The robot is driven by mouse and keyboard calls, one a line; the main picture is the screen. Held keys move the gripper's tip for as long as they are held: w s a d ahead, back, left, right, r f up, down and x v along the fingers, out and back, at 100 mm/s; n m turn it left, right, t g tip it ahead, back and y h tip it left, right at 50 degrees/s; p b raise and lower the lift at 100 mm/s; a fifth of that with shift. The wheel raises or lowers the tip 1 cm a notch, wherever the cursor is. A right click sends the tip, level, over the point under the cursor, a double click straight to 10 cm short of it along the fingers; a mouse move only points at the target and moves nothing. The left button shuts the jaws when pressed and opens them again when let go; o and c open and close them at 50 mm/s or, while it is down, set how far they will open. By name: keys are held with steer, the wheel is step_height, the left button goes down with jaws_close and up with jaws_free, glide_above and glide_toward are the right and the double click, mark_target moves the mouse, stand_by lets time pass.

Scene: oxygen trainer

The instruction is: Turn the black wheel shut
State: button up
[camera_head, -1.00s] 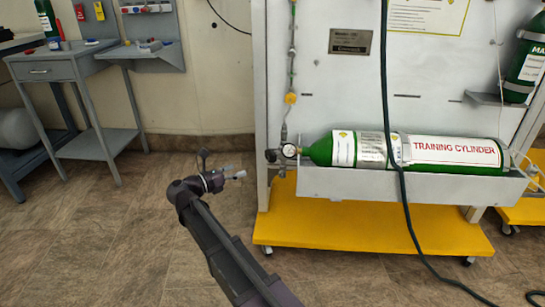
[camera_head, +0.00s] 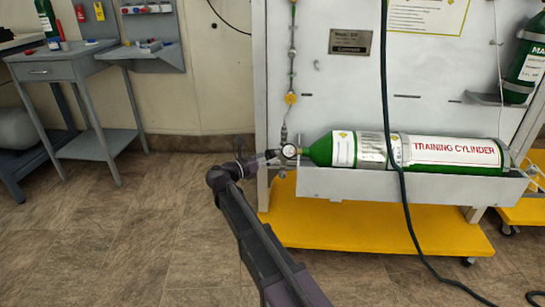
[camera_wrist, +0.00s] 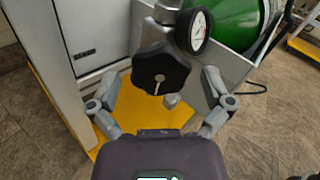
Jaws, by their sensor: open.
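The black wheel (camera_wrist: 161,70) is a lobed handwheel at the valve end of the green training cylinder (camera_head: 450,150). In the wrist view it faces me with a pale mark on its face. A round white pressure gauge (camera_wrist: 199,30) sits just behind it to the right; it also shows in the head view (camera_head: 289,151). My gripper (camera_wrist: 162,98) is open, with one finger on each side below the wheel and a gap to it on both sides. In the head view my gripper hides the wheel.
The cylinder lies in a grey tray (camera_head: 400,186) on a panel above a yellow base (camera_head: 370,228). A dark hose (camera_head: 386,90) hangs in front of the cylinder. A grey side table (camera_head: 70,60) stands at the left. The floor between is clear.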

steer(key=shift+x, duration=0.8)
steer(key=c, duration=1.1)
